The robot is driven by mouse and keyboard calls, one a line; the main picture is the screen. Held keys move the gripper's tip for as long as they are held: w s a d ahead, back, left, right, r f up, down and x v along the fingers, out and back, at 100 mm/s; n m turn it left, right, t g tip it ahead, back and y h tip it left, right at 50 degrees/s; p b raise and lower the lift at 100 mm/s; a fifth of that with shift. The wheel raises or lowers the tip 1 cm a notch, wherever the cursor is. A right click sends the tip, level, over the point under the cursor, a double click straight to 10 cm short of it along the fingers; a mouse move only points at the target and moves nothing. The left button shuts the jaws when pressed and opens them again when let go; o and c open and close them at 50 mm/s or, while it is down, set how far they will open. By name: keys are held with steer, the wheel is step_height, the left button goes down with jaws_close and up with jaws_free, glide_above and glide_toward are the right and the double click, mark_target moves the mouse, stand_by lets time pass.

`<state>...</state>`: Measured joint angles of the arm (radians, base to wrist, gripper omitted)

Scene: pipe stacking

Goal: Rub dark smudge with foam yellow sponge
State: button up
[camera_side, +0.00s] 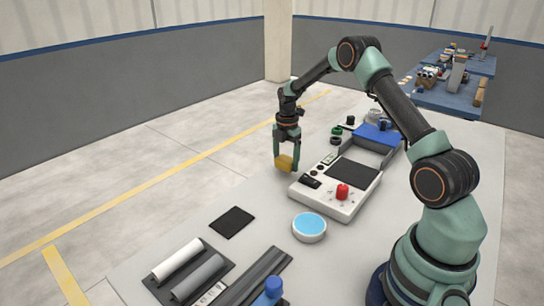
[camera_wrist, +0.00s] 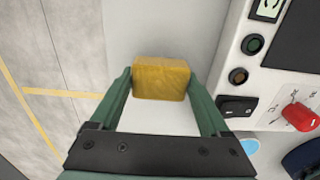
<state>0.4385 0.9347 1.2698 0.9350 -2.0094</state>
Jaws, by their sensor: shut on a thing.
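My gripper (camera_side: 286,157) is shut on the yellow sponge (camera_side: 285,163), near the table's left edge, to the left of the white control box. In the wrist view the sponge (camera_wrist: 161,78) is a yellow block between the tips of my two green fingers (camera_wrist: 162,88). Pale table shows around it. I cannot tell whether its underside touches the table. A flat dark square (camera_side: 232,222) lies on the table, nearer the camera and apart from the sponge. I cannot make out a separate dark smudge; one under the sponge would be hidden.
The white control box (camera_side: 318,205) with a red knob (camera_side: 342,191) stands close to the right of my gripper. A round dish with a blue top (camera_side: 309,226) and a rack with rollers (camera_side: 190,272) are nearer the camera. A blue-and-grey tray (camera_side: 374,140) is behind.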

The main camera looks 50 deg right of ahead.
steer(key=shift+r, duration=2.95)
